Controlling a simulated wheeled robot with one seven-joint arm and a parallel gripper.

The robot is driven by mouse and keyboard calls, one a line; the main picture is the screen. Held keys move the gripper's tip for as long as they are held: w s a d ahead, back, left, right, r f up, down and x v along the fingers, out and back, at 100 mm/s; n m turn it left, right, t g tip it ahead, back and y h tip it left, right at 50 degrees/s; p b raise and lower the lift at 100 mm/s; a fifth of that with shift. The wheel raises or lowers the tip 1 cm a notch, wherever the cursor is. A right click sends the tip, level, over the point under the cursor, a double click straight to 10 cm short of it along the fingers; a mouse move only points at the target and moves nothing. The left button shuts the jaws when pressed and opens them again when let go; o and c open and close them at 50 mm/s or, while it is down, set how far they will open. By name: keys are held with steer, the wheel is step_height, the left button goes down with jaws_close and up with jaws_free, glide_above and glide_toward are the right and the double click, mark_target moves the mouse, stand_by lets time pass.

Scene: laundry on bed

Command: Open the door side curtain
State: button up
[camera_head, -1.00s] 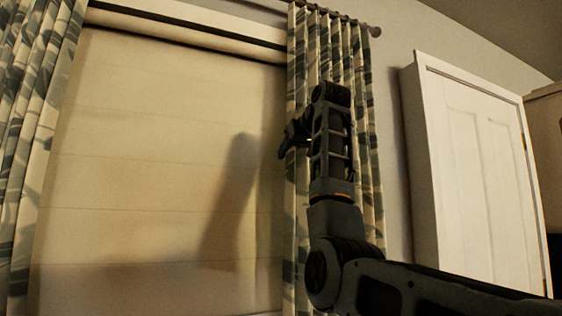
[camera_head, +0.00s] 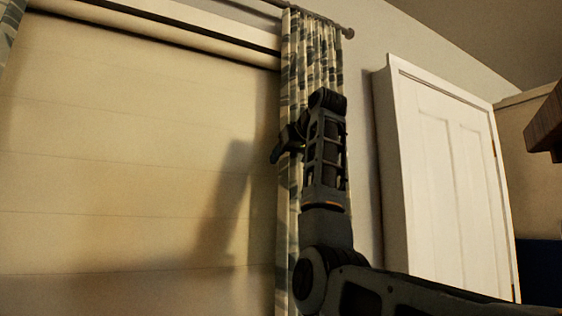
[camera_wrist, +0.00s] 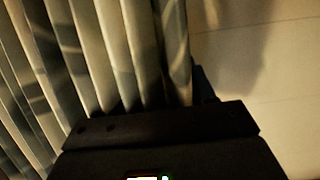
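The door side curtain (camera_head: 309,50), patterned in grey and cream, hangs bunched at the right end of the rod, on the side toward the white door. In the wrist view its folds (camera_wrist: 110,50) fill the left and middle. My gripper (camera_head: 282,150) is at the curtain's left edge in the head view, against or just in front of the fabric. My arm hides much of the curtain's lower right part. The gripper's fingers are too dark and hidden to show whether they are closed on the cloth.
A pale blind (camera_head: 120,150) covers the window left of the curtain. The rod's end knob (camera_head: 348,33) is close to the curtain's right edge. A white door (camera_head: 440,170) stands to the right, with a brown wooden object (camera_head: 545,125) at the right edge. Another curtain (camera_head: 8,30) shows at top left.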

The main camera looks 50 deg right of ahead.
steer(key=o, duration=0.3)
steer(key=b+v, duration=0.2)
steer(key=v, duration=0.5)
steer(key=shift+s+a+r, duration=0.2)
steer(key=shift+s, duration=0.05)
stand_by(0.5)
